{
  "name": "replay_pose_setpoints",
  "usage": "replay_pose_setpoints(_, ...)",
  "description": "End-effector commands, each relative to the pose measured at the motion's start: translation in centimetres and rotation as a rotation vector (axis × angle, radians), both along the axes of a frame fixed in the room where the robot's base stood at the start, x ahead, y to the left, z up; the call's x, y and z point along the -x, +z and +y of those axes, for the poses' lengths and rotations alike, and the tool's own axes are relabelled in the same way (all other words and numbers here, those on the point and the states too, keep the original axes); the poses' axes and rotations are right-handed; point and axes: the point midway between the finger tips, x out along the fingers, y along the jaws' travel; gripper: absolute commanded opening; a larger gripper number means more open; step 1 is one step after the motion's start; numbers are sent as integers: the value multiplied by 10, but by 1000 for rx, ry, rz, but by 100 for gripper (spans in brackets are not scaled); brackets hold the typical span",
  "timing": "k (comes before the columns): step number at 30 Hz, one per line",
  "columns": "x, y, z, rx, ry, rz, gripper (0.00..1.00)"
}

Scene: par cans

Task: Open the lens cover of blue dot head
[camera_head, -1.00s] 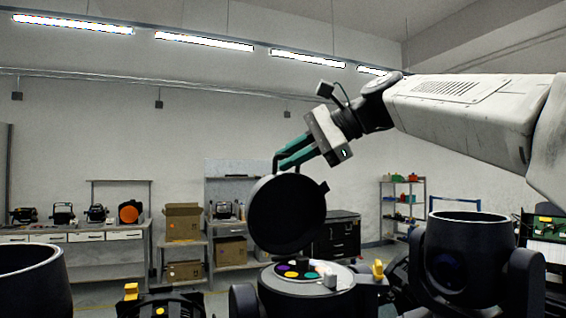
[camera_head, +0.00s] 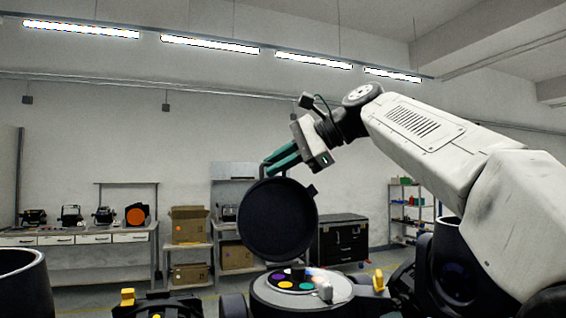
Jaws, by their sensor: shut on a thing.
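A round black lens cover (camera_head: 278,219) stands raised, nearly upright, above the middle head (camera_head: 302,292). The head's open top shows a disc with purple, green, yellow and orange spots, and a small bright glow. My gripper (camera_head: 266,171), with teal fingers, is shut at the cover's upper left edge, on what looks like its handle. The fingertips and the handle partly hide each other. I cannot make out a blue dot on the middle head.
Another dark head (camera_head: 452,270) stands at right, partly behind my arm. An open-topped black can (camera_head: 24,285) is at the left edge. A yellow-tabbed fixture (camera_head: 156,304) is at the bottom. Benches, boxes and a black cabinet (camera_head: 342,241) stand behind.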

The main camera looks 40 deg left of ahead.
Motion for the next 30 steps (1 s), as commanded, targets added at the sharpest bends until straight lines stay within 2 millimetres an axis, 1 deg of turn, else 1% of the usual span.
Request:
replay_pose_setpoints(1, 4, -7, 4, 13, 13, 5, 0)
replay_pose_setpoints(3, 4, -8, 4, 14, 13, 6, 0)
replay_pose_setpoints(4, 4, -8, 4, 13, 13, 6, 18)
replay_pose_setpoints(10, 3, -7, 2, 12, 11, 7, 18)
replay_pose_setpoints(13, -1, -3, -3, 11, 7, 7, 18)
replay_pose_setpoints(21, -25, 21, -45, 6, -2, 2, 18)
replay_pose_setpoints(24, -31, 27, -56, 5, -3, 2, 18)
replay_pose_setpoints(27, -34, 31, -63, 6, -2, 2, 18)
replay_pose_setpoints(30, -35, 33, -66, 6, 0, 2, 18)
